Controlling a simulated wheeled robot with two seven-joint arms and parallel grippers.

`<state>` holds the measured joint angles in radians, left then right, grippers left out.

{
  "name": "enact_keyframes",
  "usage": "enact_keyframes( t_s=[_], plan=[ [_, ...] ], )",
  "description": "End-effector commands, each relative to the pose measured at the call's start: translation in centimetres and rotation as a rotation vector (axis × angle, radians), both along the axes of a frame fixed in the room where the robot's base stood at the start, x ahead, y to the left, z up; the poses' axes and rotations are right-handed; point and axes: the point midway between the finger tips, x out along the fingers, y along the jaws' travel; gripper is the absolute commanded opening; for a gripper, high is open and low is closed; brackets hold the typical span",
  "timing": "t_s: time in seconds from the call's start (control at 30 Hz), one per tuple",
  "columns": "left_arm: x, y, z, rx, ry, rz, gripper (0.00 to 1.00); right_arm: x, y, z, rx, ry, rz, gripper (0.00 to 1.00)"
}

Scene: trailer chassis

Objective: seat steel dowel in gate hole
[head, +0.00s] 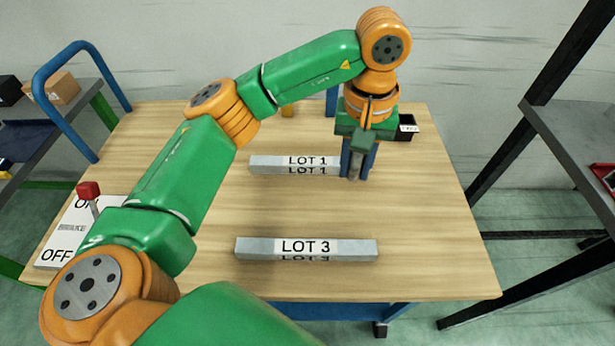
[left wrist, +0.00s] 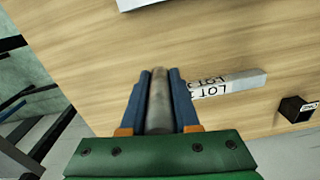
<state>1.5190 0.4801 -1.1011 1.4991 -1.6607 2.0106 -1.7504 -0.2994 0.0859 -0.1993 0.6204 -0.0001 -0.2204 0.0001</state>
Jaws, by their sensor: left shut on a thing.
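My left gripper (head: 357,168) is shut on a grey steel dowel (head: 354,165), pointing down beside the right end of the LOT 1 bar. In the left wrist view the dowel (left wrist: 159,102) lies between the blue fingers of the left gripper (left wrist: 160,100). The grey LOT 1 bar (head: 268,165) lies behind the LOT 3 bar (head: 256,249) on the table. I cannot tell the height of the dowel's tip over the table. I cannot make out a gate or its hole. My right gripper is not in view.
A board with ON/OFF marks and a red-knobbed lever (head: 88,191) is at the table's left. A black box (head: 408,127) with a white label is behind the gripper. Grey shelving (head: 575,133) stands right. The wooden table (head: 430,240) is clear at front right.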

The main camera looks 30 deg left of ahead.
Motion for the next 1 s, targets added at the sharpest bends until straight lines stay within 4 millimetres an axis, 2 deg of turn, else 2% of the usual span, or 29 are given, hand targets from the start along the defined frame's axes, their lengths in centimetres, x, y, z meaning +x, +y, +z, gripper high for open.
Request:
enact_keyframes(
  t_s=[0.03,0.1,0.2,0.4,0.6,0.93,0.97,1.0],
  plan=[
    [-0.3,1.7,-0.7,0.000,0.003,0.005,0.00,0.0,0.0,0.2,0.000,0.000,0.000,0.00],
    [-0.5,3.8,-2.2,0.001,0.005,0.005,0.00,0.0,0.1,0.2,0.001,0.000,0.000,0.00],
    [-0.7,5.6,-4.5,0.001,0.005,0.004,0.00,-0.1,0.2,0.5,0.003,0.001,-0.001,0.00],
    [-1.0,7.8,-7.1,0.002,0.003,0.002,0.00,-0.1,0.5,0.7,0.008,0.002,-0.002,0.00],
    [-0.9,7.7,-10.0,0.000,0.001,-0.002,0.00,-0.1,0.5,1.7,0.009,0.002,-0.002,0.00],
    [-0.9,7.6,-10.6,0.000,-0.001,-0.002,0.00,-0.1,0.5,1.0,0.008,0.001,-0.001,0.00],
    [-0.9,7.6,-10.5,0.000,0.000,-0.002,0.35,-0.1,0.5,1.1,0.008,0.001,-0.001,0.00],
    [-0.9,7.6,-10.5,0.000,0.000,-0.002,0.46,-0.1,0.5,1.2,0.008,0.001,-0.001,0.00]
  ],
)
